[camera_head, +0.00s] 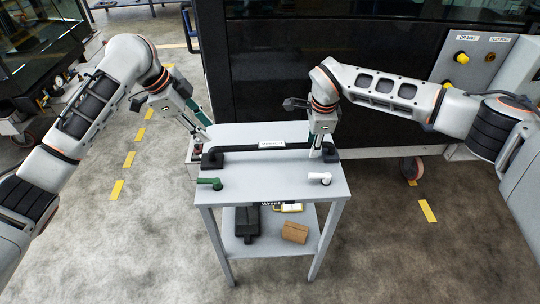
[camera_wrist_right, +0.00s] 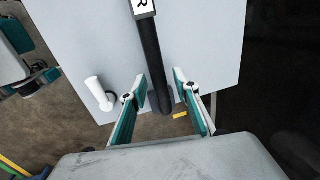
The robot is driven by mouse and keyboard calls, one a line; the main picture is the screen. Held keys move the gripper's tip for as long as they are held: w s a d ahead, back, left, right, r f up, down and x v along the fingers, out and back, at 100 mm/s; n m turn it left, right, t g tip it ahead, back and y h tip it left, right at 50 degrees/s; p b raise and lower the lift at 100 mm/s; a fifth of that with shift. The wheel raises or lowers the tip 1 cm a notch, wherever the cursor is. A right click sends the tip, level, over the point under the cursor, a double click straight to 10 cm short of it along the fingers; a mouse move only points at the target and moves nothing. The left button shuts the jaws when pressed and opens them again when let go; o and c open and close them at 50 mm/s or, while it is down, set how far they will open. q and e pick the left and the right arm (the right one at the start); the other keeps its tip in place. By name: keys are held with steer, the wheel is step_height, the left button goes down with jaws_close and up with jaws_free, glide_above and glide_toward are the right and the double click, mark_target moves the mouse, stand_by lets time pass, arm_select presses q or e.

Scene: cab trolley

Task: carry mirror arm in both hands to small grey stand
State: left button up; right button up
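The mirror arm is a long black bar (camera_head: 262,147) with a white label, lying across a grey table top (camera_head: 265,188). Its dark ends turn toward the front. In the right wrist view the bar (camera_wrist_right: 150,50) runs between the two fingers of my right gripper (camera_wrist_right: 161,82), which stand apart on either side with gaps. In the head view my right gripper (camera_head: 318,146) points down at the bar's right end. My left gripper (camera_head: 207,137) is tilted down near its left end; its finger gap is too small to see. I cannot identify a separate small grey stand.
A green handle (camera_head: 211,183) and a white handle (camera_head: 320,178) lie near the table's front. The lower shelf (camera_head: 268,243) holds a black case (camera_head: 247,222) and a brown box (camera_head: 295,232). A dark cabinet (camera_head: 300,65) stands behind. Floor on both sides is open.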

step_height(320, 180, up, 11)
steer(key=s, duration=0.2)
steer(key=shift+s+a+f, duration=0.1)
steer(key=shift+s+f, duration=0.05)
stand_by(0.5)
